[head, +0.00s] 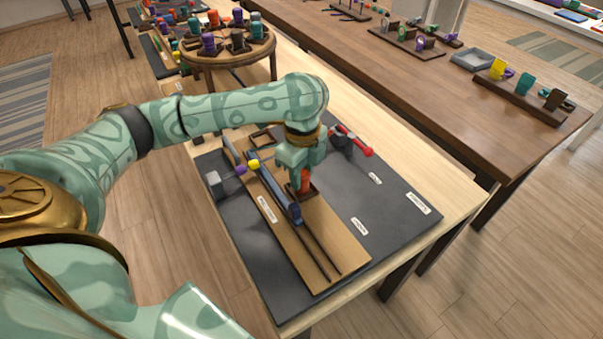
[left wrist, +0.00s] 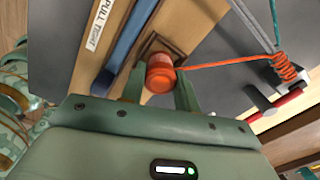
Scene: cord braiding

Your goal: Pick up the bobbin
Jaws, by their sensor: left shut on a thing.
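The orange bobbin (head: 305,181) is between the fingers of my left gripper (head: 301,176), which is shut on it. It stands upright at a small square dark wooden holder (left wrist: 152,45) on the light wooden board (head: 335,238). I cannot tell whether it still touches the holder's floor. In the left wrist view the bobbin (left wrist: 160,72) sits between the two green fingers (left wrist: 160,80). An orange cord (left wrist: 225,62) runs from it to the right, to an orange wrapped bundle (left wrist: 286,68). My right gripper is not in view.
A blue bar (head: 272,184) and dark rods lie along the board. A purple piece (head: 240,170) and a yellow piece (head: 254,164) are left of the gripper. A round stand (head: 229,60) holds several bobbins. The grey mat's right side (head: 395,190) is mostly free.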

